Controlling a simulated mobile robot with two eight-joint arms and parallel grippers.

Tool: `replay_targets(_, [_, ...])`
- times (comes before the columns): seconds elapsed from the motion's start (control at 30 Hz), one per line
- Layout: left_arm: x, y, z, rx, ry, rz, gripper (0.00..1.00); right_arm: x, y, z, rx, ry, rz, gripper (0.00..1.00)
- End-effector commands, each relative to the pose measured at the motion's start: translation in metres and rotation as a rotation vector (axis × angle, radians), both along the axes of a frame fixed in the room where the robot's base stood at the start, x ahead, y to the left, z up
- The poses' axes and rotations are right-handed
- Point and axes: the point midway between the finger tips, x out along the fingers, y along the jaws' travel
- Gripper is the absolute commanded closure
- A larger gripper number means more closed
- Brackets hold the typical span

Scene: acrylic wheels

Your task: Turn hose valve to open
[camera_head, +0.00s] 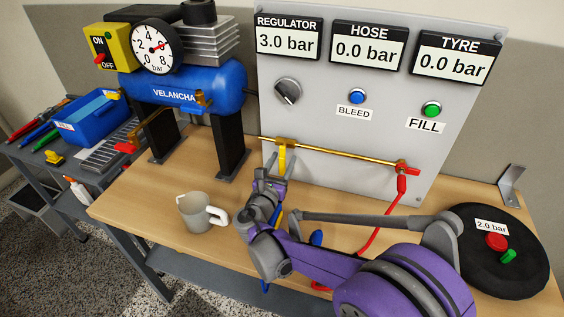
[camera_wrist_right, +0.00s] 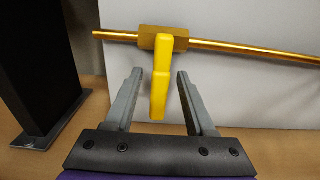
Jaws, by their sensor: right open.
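The hose valve is a brass block (camera_wrist_right: 150,38) on a thin brass pipe, with a yellow lever (camera_wrist_right: 160,90). The lever hangs straight down, across the line of the pipe. In the head view the yellow lever (camera_head: 282,158) shows below the pipe on the grey panel. My right gripper (camera_wrist_right: 160,76) is open, with one finger on each side of the lever and a visible gap to both. In the head view the right gripper (camera_head: 273,170) is just in front of the lever and partly covers its lower end. My left gripper is in neither view.
The panel reads REGULATOR 3.0 bar (camera_head: 287,40), HOSE 0.0 bar (camera_head: 368,51) and TYRE 0.0 bar (camera_head: 453,65). A mug (camera_head: 196,214) stands left of my right arm. The compressor (camera_head: 185,85) stands behind it. A black wheel (camera_head: 515,270) lies at the right.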

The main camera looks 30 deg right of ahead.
Motion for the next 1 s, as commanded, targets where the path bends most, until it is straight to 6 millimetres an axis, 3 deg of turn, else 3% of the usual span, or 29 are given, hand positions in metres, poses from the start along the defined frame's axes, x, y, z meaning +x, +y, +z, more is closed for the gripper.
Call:
replay_targets(0.13, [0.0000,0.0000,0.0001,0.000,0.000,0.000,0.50,-0.0001,0.0002,0.0001,0.000,0.000,0.000,0.45])
replay_targets(0.43, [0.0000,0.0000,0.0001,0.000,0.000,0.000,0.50,-0.0002,0.0004,0.0001,0.000,0.000,0.000,0.99])
replay_targets(1.0, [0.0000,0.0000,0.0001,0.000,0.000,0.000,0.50,-0.0005,0.0005,-0.0001,0.001,0.001,0.000,1.00])
